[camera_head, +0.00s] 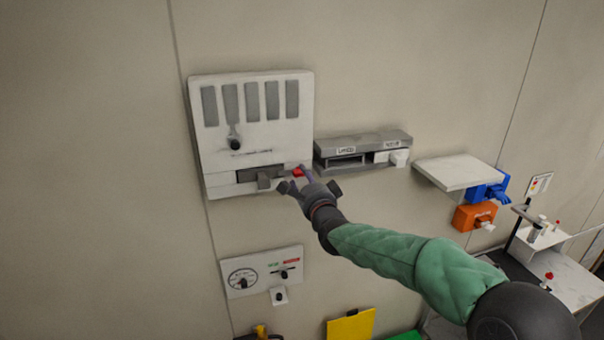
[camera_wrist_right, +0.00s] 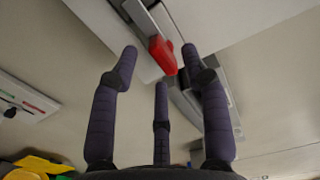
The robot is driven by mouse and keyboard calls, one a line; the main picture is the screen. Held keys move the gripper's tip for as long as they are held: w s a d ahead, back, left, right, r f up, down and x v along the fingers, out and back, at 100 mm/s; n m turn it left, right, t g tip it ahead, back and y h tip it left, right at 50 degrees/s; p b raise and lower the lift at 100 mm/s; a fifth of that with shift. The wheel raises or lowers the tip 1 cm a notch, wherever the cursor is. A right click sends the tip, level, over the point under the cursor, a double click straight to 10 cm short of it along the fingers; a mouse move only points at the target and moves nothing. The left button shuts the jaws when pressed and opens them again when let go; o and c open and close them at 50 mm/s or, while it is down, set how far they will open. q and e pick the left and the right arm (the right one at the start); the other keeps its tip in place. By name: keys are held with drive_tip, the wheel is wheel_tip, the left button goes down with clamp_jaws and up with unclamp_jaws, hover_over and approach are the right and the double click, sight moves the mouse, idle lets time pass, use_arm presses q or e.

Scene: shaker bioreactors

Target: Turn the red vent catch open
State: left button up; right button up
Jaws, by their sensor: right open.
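The red vent catch (camera_head: 298,172) is a small red piece at the lower right of the white wall panel (camera_head: 222,153). In the right wrist view the red catch (camera_wrist_right: 162,55) shows as a tapered red block near the top middle. My right gripper (camera_head: 293,180) is at the panel's lower right corner, just by the catch in the head view. In the wrist view the right gripper (camera_wrist_right: 160,62) has its dark fingers spread apart, with the catch between and beyond the tips; I cannot tell whether any finger touches it. My left gripper is not in view.
A grey shelf unit (camera_head: 360,140) is on the wall right of the panel. A white shelf (camera_head: 458,172) with blue and orange blocks (camera_head: 472,216) is farther right. A small dial panel (camera_head: 262,271) is below. Bare wall is at the left.

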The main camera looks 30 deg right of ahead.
drive_tip(key=shift+x, duration=0.95)
clamp_jaws()
